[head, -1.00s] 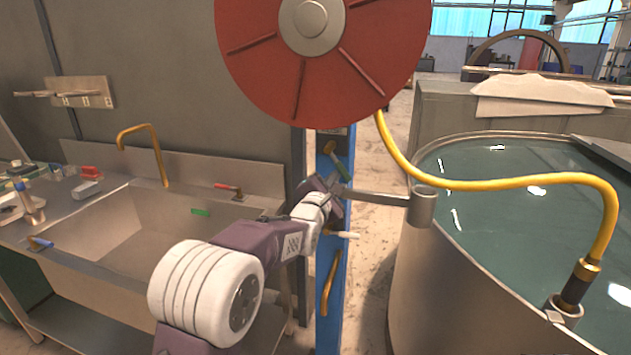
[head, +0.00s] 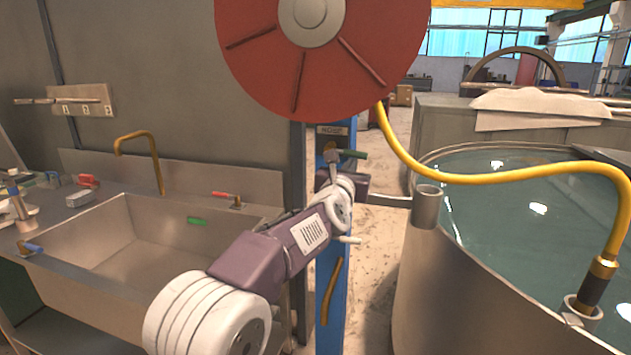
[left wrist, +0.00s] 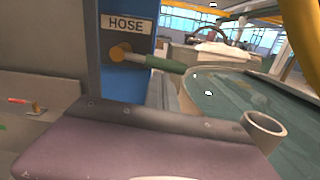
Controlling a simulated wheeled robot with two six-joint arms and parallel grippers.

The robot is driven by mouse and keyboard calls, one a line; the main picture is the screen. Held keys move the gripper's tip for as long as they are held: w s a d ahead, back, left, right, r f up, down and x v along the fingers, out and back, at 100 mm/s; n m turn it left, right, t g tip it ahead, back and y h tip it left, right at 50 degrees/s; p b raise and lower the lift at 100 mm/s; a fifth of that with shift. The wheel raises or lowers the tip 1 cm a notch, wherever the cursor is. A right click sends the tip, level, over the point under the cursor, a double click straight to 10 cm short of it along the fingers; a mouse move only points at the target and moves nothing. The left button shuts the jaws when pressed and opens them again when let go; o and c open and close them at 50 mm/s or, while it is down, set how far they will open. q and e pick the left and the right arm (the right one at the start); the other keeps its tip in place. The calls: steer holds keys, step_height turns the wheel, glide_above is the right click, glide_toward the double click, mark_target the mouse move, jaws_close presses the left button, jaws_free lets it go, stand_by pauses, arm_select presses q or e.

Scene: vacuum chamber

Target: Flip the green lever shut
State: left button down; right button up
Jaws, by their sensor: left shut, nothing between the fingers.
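The green lever (head: 354,154) sits on the blue post (head: 330,270) under the red hose reel. Its handle points right, close to level. In the left wrist view the green lever (left wrist: 165,64) reaches right from a brass hub (left wrist: 121,51), below the HOSE label (left wrist: 125,23), and slopes slightly down. My left gripper (head: 333,159) is shut and empty, in front of the post beside the lever's hub, partly covering the hub in the head view. I cannot tell if it touches the lever. My right gripper is not in view.
The red hose reel (head: 380,55) hangs just above, with a yellow hose (head: 500,177) running to the water tank (head: 430,290) at right. A sink (head: 150,240) is at left. A metal cup (head: 427,207) sits at the tank's rim, and a pale handle (head: 349,240) sticks out lower on the post.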

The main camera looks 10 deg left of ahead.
arm_select(q)
steer(key=shift+d+r, duration=0.1)
steer(key=shift+r, duration=0.35)
stand_by(0.4)
